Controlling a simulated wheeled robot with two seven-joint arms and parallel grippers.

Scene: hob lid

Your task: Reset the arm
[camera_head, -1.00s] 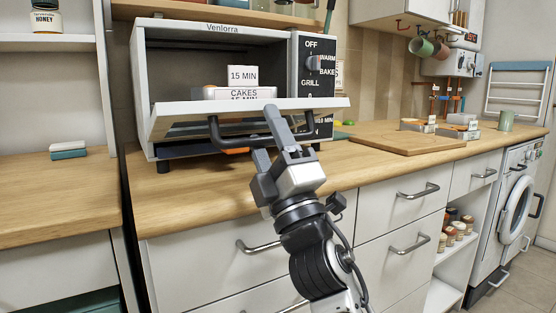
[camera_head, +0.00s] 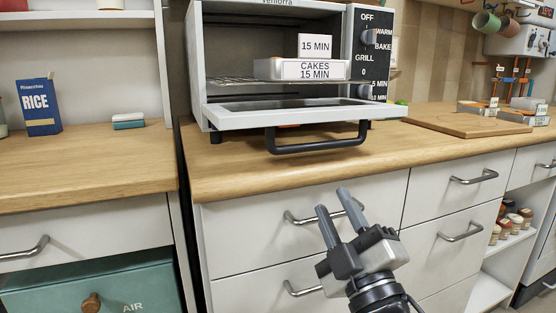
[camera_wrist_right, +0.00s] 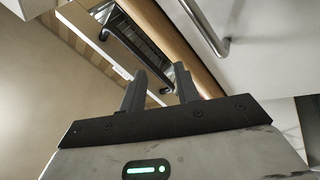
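My right gripper (camera_head: 333,201) is in front of the drawers below the worktop, its two fingers pointing up with a gap between them. It is open and holds nothing. In the right wrist view its fingers (camera_wrist_right: 160,82) also stand apart and empty. The toaster oven's door (camera_head: 300,114) hangs open, nearly level. Its black handle (camera_head: 318,147) is above the gripper and clear of it. A box labelled CAKES 15 MIN (camera_head: 305,70) sits on the rack inside the oven. My left gripper is not in view.
The worktop's front edge (camera_head: 290,186) and a drawer handle (camera_head: 300,216) lie close to my right gripper. A RICE box (camera_head: 38,107) stands at the left.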

